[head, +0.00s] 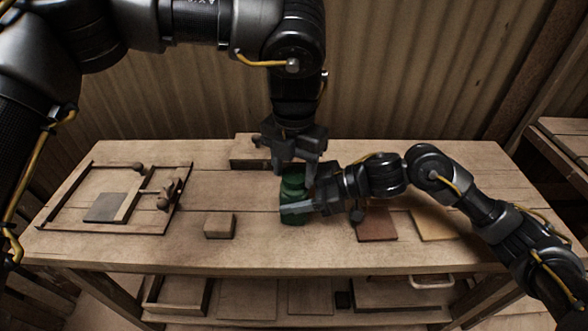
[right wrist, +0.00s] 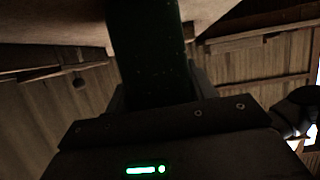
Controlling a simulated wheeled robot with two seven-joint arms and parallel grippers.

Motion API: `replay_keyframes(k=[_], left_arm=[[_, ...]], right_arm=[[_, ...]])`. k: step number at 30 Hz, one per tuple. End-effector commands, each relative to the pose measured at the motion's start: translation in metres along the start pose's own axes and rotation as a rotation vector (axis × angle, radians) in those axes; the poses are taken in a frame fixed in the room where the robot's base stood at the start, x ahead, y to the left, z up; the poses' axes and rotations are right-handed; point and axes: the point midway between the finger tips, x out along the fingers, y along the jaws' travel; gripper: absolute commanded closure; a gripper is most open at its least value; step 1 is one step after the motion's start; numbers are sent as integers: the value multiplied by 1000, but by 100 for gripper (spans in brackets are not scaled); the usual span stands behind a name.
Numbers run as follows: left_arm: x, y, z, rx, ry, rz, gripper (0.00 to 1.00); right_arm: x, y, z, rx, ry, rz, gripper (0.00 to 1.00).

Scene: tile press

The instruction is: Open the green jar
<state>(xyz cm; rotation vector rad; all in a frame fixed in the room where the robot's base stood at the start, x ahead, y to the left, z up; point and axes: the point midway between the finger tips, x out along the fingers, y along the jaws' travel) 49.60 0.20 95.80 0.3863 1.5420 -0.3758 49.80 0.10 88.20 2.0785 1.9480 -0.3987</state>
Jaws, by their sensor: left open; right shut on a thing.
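The green jar (head: 292,190) stands upright near the middle of the wooden table in the head view. My right gripper (head: 296,209) comes in from the right and is shut on the jar's body. The jar also shows as a dark green shape between the fingers in the right wrist view (right wrist: 155,50). My left gripper (head: 295,170) points down from above and is open around or just above the jar's top. Its fingers partly hide the top, so I cannot tell whether they touch the lid.
A wooden frame with a dark grey tile (head: 106,208) lies at the left of the table (head: 260,250). A wooden block (head: 220,225) stands left of the jar. A reddish tile (head: 376,225) and a yellowish tile (head: 434,224) lie to the right. A wooden box (head: 247,152) stands behind.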

Motion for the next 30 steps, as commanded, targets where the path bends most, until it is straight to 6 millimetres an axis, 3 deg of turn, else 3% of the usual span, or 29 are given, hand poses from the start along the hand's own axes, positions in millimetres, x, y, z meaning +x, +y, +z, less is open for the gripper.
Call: replay_keyframes(k=[1,6,13,21,30], left_arm=[[-10,-7,2,12,-10,-15,33],[-34,-7,2,11,-12,-14,33],[-43,-4,1,18,-8,-10,36],[-71,-2,1,249,-10,-5,36],[-69,-2,0,303,-5,-7,36]], right_arm=[[2,0,3,6,-7,-1,100],[2,-1,5,8,-11,-3,100],[2,-1,5,7,-10,-2,100],[1,0,5,7,-10,-1,100],[1,0,4,6,-9,-1,100]])
